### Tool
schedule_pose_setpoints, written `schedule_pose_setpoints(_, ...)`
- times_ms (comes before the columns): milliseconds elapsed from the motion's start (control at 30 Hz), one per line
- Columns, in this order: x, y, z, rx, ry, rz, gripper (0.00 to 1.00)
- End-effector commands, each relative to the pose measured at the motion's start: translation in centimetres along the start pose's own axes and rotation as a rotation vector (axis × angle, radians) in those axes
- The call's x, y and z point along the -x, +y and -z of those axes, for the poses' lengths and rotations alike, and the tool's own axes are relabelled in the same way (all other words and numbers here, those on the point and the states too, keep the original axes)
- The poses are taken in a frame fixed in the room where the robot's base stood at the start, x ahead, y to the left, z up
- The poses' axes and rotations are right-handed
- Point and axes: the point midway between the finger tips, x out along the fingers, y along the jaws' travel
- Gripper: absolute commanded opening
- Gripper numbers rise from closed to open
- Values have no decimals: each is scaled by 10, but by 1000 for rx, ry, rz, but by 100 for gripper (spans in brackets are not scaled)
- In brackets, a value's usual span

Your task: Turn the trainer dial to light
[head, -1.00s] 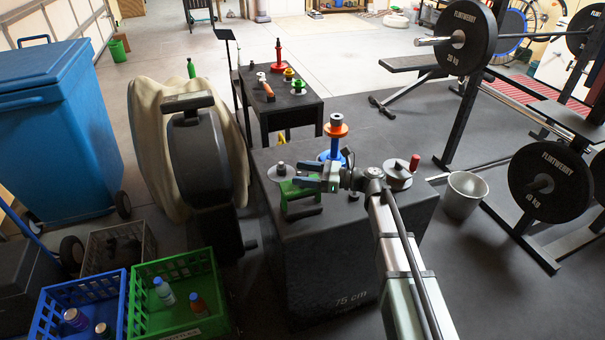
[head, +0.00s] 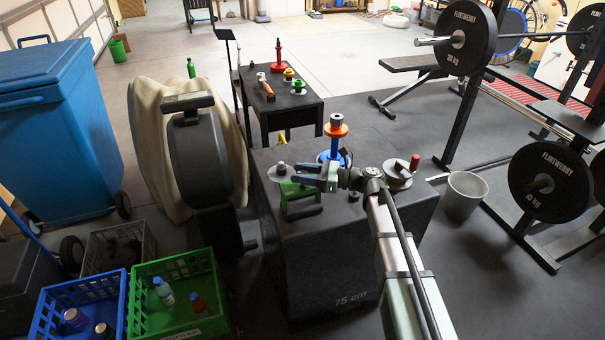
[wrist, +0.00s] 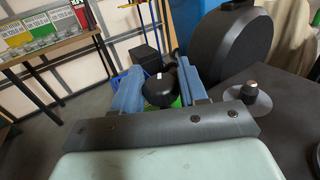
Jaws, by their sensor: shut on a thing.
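The trainer dial (wrist: 159,92) is a round black knob with a small white mark near its far edge in the wrist view. It sits on a green trainer body (head: 289,188) with dark bars, on top of the black box. My gripper (wrist: 158,77) has its two blue fingers on either side of the dial and is shut on it. In the head view my gripper (head: 297,173) reaches in from the right over the green trainer and hides the dial. I cannot read any setting labels.
The black box (head: 335,275) also carries a silver disc with a black knob (head: 281,168), a blue post with an orange ring (head: 336,131) and a disc with a red handle (head: 398,180). A large dark wheel-like machine (head: 195,160) stands left. Crates (head: 180,269) are lower left.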

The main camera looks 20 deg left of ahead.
Motion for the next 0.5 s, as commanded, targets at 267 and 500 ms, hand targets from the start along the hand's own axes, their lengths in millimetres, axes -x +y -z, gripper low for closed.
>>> schedule_pose_setpoints(267,0,-3,0,0,0,-61,12)
schedule_pose_setpoints(500,0,-4,1,0,1,-215,12)
